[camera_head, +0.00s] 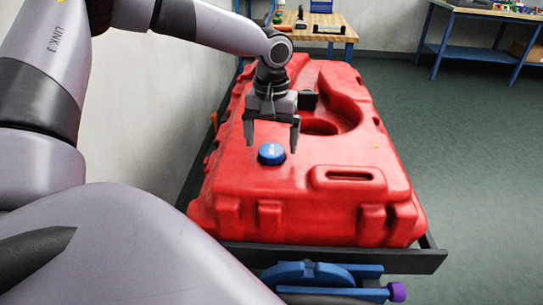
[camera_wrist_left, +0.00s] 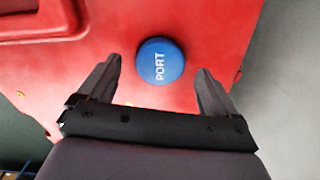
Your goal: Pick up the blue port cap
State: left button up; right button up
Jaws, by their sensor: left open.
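The blue port cap (camera_head: 271,154) sits on top of the red tank (camera_head: 300,190), near its left side. In the left wrist view the round cap (camera_wrist_left: 160,61) shows the word PORT in white. My left gripper (camera_head: 271,143) is open and empty, pointing down, with its fingers above the cap in the head view. In the wrist view its fingertips (camera_wrist_left: 157,68) lie to either side of the cap, with space between each finger and the cap. I cannot tell the exact height of the fingertips over the tank. My right gripper is not in view.
The tank rests on a dark-framed cart (camera_head: 340,258) with a blue clamp-like part (camera_head: 318,274) and a purple knob (camera_head: 397,292) at the front. A pale wall (camera_head: 150,110) is close on the left. Workbenches (camera_head: 315,30) stand behind. Green floor (camera_head: 470,180) is open on the right.

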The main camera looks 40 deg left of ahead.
pick_arm(q)
notch_tip(320, 180, down, 2)
jog(key=shift+f, duration=0.1)
jog(key=c, duration=1.3)
